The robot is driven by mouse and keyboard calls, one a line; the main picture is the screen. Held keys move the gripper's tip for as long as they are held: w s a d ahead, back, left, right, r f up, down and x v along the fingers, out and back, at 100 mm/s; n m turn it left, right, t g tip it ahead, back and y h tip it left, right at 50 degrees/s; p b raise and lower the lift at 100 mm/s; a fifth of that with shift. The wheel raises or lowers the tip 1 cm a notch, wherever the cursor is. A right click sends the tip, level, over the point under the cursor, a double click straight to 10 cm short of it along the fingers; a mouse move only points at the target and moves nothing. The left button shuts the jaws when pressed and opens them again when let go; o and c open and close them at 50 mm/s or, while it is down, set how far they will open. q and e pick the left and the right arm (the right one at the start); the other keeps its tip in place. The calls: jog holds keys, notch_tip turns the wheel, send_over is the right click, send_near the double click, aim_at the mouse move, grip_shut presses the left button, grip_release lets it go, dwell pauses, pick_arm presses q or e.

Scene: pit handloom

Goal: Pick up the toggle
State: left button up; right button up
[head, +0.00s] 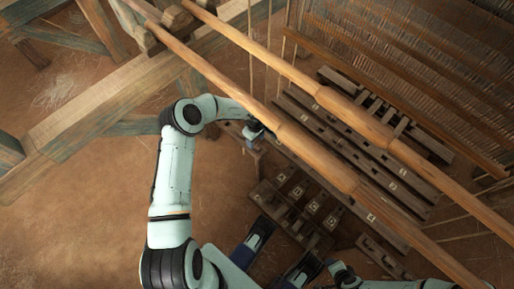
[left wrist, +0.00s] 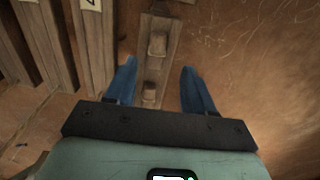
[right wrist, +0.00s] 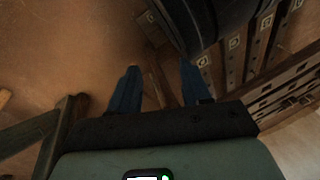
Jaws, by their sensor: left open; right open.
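In the left wrist view two small wooden blocks, (left wrist: 157,44) and (left wrist: 149,95), sit on a narrow wooden bar (left wrist: 153,68). They look like toggles; I cannot tell which one is meant. My left gripper (left wrist: 160,88) is open and empty, with one blue finger on each side of the bar and the nearer block between them. In the head view the left gripper (head: 251,136) is small, at the left end of the long dark beams, and hides most of this spot. My right gripper (right wrist: 160,88) is open, with nothing seen between its fingers.
Two long round poles (head: 300,160) cross the head view above the left gripper. Labelled treadles (head: 300,190) lie lower, and the slatted loom part (head: 410,70) stands upper right. A timber frame (head: 100,100) is at left. Bare earth floor (head: 80,220) is open at lower left.

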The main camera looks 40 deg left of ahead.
aim_at(256, 146)
pick_arm(q)
jog(key=f+b, duration=0.1)
jog(key=f, duration=0.1)
jog(key=f+b, duration=0.1)
jog(key=f, duration=0.1)
jog(key=shift+w+f, duration=0.2)
jog(key=shift+f, duration=0.5)
grip_shut()
pick_arm(e)
jog(key=shift+g, duration=0.8)
jog(key=s+f, duration=0.2)
jog(key=s, duration=0.1)
jog(key=s+f, duration=0.1)
jog(key=shift+s+d+f, duration=0.2)
jog(key=shift+d+f, duration=0.15)
jog(key=shift+f, duration=0.05)
